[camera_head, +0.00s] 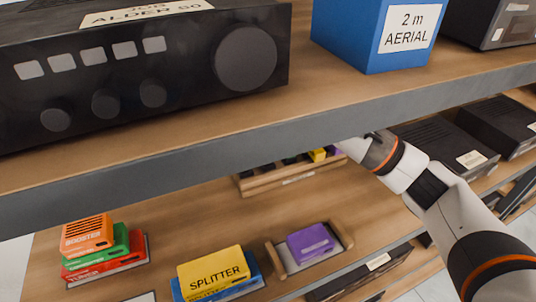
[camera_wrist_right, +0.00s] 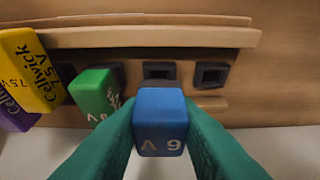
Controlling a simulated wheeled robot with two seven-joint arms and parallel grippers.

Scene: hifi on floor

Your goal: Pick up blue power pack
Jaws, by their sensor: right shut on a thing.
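The blue power pack (camera_wrist_right: 160,122) is between the two green fingers of my right gripper (camera_wrist_right: 161,135) in the right wrist view. The fingers are shut on its sides. Its face carries an upside-down "9 V" marking. Behind it is a wooden rack (camera_wrist_right: 130,38) with dark square sockets; the socket (camera_wrist_right: 159,75) just past the blue pack shows empty. I cannot tell whether the pack still touches the rack. In the head view my right arm reaches under the upper shelf, whose edge hides the gripper and the blue pack. My left gripper is not in view.
In the wrist view, green (camera_wrist_right: 97,95), yellow (camera_wrist_right: 30,70) and purple (camera_wrist_right: 14,112) packs stand left of the blue one. The upper shelf edge (camera_head: 250,140) lies over the rack (camera_head: 290,179). Splitter (camera_head: 213,270) and booster (camera_head: 87,236) boxes sit on the lower shelf.

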